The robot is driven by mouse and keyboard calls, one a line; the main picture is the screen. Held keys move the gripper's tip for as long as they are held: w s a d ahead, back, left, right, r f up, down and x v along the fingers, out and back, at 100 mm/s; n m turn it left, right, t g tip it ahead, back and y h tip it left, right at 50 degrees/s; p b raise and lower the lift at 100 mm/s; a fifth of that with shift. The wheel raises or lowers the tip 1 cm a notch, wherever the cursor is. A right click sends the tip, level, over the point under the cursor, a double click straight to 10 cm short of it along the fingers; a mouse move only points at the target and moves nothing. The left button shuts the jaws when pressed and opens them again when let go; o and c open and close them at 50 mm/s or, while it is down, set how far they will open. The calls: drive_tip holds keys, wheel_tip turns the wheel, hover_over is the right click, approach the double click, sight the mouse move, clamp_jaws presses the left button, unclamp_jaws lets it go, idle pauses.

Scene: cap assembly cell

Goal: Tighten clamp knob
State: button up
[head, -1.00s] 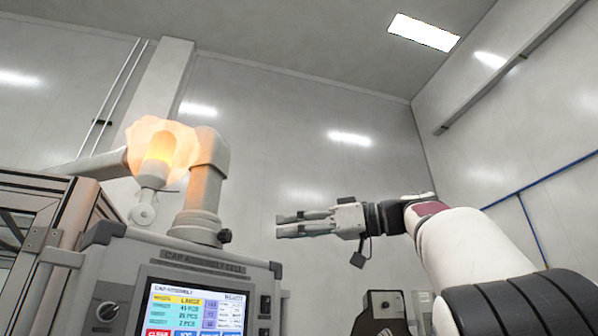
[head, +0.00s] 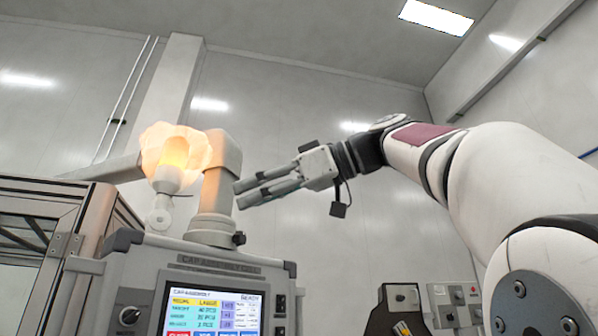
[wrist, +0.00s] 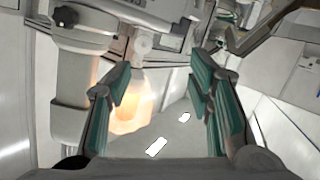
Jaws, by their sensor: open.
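A small dark clamp knob (head: 239,238) sticks out from the right side of the grey post's base collar (head: 210,234), on top of the control box, in the head view. A dark knob (wrist: 66,16) also shows on the pale post at the upper left of the wrist view. My gripper (head: 240,194) is open and empty. Its two fingers point left and slightly down, beside the post and above the knob, with no contact with the knob visible. In the wrist view the open fingers (wrist: 160,78) have nothing held between them.
The control box (head: 215,267) has a lit screen (head: 212,312) and a dial (head: 129,315). A framed enclosure (head: 60,190) stands at left. Small panels (head: 455,305) stand at lower right.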

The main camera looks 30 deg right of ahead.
drive_tip(key=s+a+r+n+h+p, duration=0.1)
drive_tip(key=s+a+r, duration=0.15)
drive_tip(key=s, duration=0.35)
drive_tip(key=s+d+r+t+h+p, duration=0.1)
drive_tip(key=s+d+r+p, duration=0.2)
drive_tip(key=d, duration=0.3)
drive_tip(key=shift+s+d+r+n, duration=0.15)
drive_tip(key=shift+s+r+n, duration=0.15)
drive_tip(key=shift+s+r, duration=0.55)
drive_tip(key=shift+w, duration=0.1)
idle(0.4)
